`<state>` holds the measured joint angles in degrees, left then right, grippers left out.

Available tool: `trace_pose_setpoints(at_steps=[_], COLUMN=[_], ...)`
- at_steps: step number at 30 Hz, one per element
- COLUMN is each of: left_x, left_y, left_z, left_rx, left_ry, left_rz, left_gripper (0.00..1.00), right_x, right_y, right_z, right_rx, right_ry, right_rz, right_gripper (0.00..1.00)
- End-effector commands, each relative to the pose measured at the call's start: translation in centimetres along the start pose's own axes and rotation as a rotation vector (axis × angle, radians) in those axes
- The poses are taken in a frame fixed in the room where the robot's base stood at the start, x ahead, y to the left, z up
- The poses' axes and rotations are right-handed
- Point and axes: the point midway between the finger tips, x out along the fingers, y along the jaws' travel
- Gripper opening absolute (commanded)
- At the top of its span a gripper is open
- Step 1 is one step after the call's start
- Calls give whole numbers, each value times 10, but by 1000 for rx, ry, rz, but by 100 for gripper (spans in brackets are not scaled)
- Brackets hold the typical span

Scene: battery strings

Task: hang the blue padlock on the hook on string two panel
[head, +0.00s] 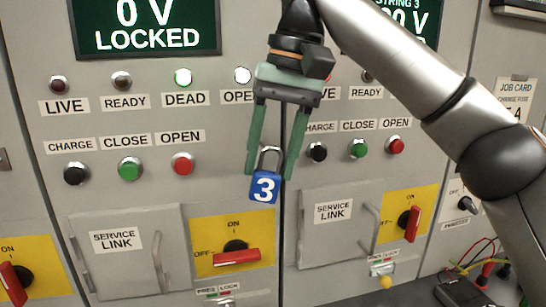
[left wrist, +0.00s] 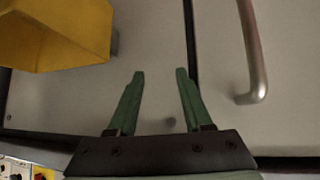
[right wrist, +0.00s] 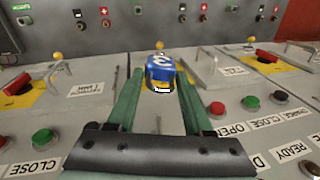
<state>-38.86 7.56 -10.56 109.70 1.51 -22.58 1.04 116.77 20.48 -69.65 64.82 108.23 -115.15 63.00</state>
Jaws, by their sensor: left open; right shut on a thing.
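The blue padlock (head: 264,188) bears a white 3 and hangs upright from my right gripper (head: 269,174), which is shut on its shackle. The padlock also shows between the fingertips in the right wrist view (right wrist: 160,70). It is in front of the seam between the middle panel (head: 55,190) and the panel marked string 3 (head: 350,178). The middle panel's display reads 0 V LOCKED; its string name is out of view. I cannot make out the hook. My left gripper (left wrist: 160,76) is open and empty, facing a grey panel, and is out of the head view.
The middle panel has a service link door (head: 130,250) with a handle and a red rotary switch (head: 236,257) on yellow. String 3 has a like door and switch (head: 408,222). Leads and dark tools (head: 480,275) lie at the lower right. A yellow box (left wrist: 60,35) is near my left gripper.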

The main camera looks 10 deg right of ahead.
Motion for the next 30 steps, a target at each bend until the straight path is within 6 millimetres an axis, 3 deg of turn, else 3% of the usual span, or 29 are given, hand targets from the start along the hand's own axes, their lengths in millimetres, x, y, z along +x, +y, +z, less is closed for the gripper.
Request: trace_pose_setpoints(at_steps=[30], left_x=[-10], left_y=[1], left_z=[-10], left_rx=[-1], left_ry=[-2], left_rz=[0], left_gripper=[50], right_x=[7], right_y=[-7], right_z=[-61], right_rx=[0], right_ry=[1], right_rz=[-3], right_gripper=[0])
